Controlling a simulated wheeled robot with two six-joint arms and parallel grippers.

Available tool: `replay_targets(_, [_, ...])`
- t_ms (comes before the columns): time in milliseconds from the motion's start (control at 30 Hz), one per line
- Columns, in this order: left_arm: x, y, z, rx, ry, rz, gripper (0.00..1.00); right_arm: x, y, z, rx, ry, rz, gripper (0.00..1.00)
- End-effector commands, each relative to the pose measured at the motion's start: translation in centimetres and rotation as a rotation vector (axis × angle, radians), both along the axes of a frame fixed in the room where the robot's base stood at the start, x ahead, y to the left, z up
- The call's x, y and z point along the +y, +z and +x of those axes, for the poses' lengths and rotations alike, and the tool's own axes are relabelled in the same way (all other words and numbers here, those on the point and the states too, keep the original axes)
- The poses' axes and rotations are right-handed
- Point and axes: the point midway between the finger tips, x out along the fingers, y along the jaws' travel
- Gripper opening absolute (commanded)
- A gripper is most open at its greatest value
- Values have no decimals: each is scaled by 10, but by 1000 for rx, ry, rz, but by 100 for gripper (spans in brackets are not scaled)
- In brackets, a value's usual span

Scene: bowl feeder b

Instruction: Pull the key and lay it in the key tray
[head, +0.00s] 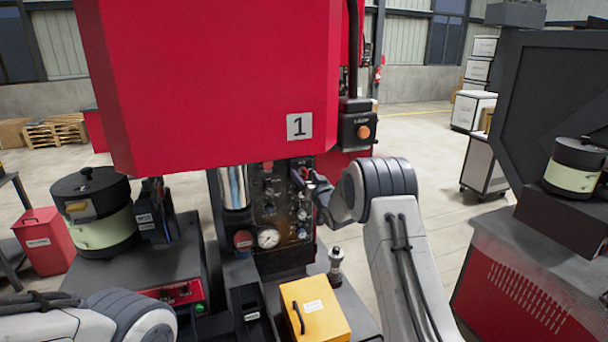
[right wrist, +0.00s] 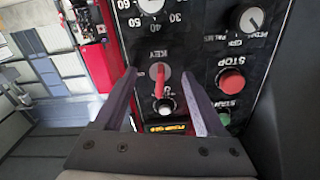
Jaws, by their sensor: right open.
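The red key (right wrist: 160,76) stands in a round switch marked KEY on the dark control panel (head: 268,205). In the right wrist view my right gripper (right wrist: 157,79) is open, with one finger on each side of the key. In the head view my right gripper (head: 312,181) is at the panel's upper right, and I cannot make out the key there. A dark box with a small label (head: 251,316) stands below the panel; I cannot tell whether it is the key tray. My left gripper is not in view; only part of its arm shows at lower left.
A red STOP button (right wrist: 231,80) and a green START button (right wrist: 224,117) are right of the key. A yellow box (head: 316,309) with a handle stands below the panel. The large red press housing (head: 210,80) overhangs the panel.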

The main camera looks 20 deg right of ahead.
Motion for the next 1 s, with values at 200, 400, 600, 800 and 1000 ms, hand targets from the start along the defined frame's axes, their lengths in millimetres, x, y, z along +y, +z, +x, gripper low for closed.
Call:
replay_targets(200, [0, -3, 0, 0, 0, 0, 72, 0, -1, 0, -1, 0, 0, 72])
replay_targets(400, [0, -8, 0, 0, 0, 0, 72, 0, -1, 0, -1, 0, 0, 72])
replay_targets(600, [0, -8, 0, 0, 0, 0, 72, 0, 0, 0, 0, 0, 0, 72])
replay_targets(800, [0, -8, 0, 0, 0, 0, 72, 0, 0, 0, 0, 0, 0, 72])
replay_targets(1000, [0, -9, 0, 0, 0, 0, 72, 0, 0, 0, 0, 0, 0, 72])
